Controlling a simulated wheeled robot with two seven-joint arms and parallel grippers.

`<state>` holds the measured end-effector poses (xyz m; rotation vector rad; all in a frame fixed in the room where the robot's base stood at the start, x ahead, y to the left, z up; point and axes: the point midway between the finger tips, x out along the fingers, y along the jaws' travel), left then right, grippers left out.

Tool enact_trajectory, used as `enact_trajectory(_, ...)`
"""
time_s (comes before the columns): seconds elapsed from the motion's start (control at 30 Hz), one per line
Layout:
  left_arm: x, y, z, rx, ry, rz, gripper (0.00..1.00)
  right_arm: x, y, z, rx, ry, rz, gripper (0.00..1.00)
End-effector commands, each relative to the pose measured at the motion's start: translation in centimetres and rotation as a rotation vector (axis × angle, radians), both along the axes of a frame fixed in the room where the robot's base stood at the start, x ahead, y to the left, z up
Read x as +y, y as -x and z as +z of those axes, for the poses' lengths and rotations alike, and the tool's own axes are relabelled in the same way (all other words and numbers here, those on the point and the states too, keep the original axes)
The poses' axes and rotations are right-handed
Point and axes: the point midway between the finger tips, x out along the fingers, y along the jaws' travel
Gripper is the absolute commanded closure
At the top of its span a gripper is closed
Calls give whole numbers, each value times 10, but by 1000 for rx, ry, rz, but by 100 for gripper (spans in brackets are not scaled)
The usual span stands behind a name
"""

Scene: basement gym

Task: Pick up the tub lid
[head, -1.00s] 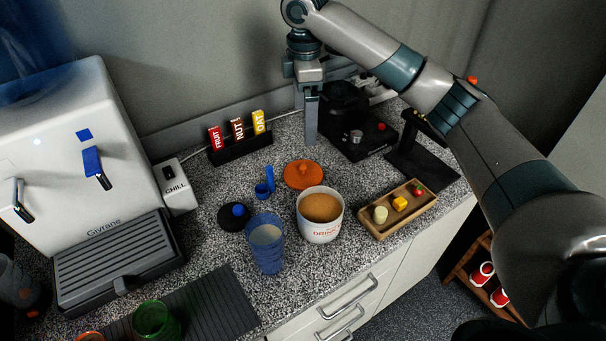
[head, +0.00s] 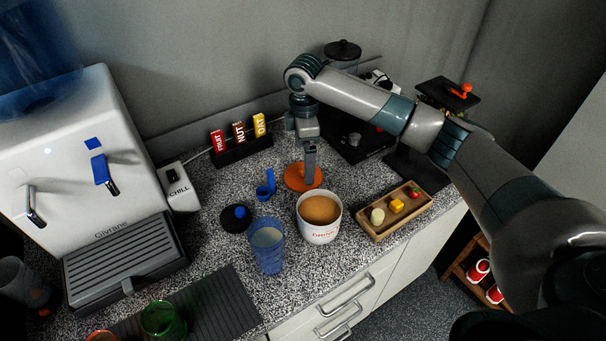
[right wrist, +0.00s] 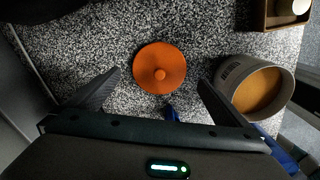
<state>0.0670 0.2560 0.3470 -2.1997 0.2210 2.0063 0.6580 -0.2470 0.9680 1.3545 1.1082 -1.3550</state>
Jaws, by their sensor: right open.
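The tub lid is an orange disc with a small knob; in the head view the lid (head: 293,178) lies on the speckled counter behind the tub. It shows whole in the right wrist view (right wrist: 160,68), centred just beyond the fingertips. My right gripper (head: 309,180) is above the lid, pointing down and hiding part of it. In the right wrist view its two fingers (right wrist: 157,85) are spread, with nothing between them. The white tub (head: 320,229), full of tan powder, stands uncovered in front of the lid. My left gripper is not in view.
A blue scoop (head: 266,190) lies just left of the lid, and a blue cup (head: 267,246) stands left of the tub. A wooden tray (head: 377,231) is to the right. A bar rack (head: 242,152) and a black machine (head: 354,147) stand behind.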

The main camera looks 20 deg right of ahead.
Motion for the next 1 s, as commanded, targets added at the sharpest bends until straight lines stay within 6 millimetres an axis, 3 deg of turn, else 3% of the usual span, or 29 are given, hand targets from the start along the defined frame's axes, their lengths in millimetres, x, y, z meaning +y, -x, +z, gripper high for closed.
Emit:
enact_trajectory(0.33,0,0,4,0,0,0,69,1,0,-4,1,0,-1,0)
enact_trajectory(0.7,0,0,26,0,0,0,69,2,-1,-45,2,1,-1,0)
enact_trajectory(1.0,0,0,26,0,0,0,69,2,-1,-52,-1,0,0,0)
